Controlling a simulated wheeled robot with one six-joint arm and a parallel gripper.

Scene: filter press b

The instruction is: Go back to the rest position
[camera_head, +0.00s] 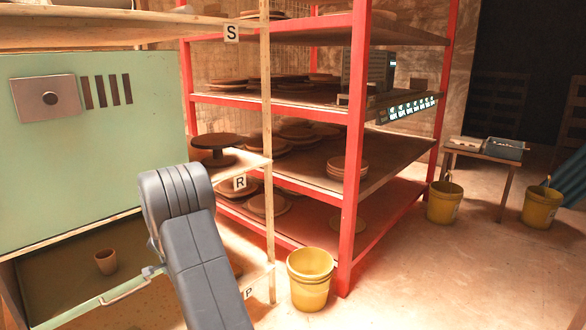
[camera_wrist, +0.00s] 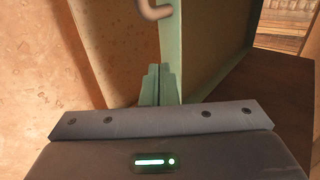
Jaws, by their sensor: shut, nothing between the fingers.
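My gripper (camera_wrist: 160,85) shows in the wrist view, its narrow fingers together with nothing between them. A pale green panel edge and frame stand just beyond the fingertips. I cannot tell whether they touch it. In the head view my grey arm is bent down in front of the green cabinet (camera_head: 100,160).
A small clay cup (camera_head: 105,262) stands in the open compartment. A red rack (camera_head: 355,130) with several round boards stands behind. A yellow bucket (camera_head: 310,280) is on the floor right of my arm. A low table (camera_head: 484,155) stands at the far right. The floor at front right is clear.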

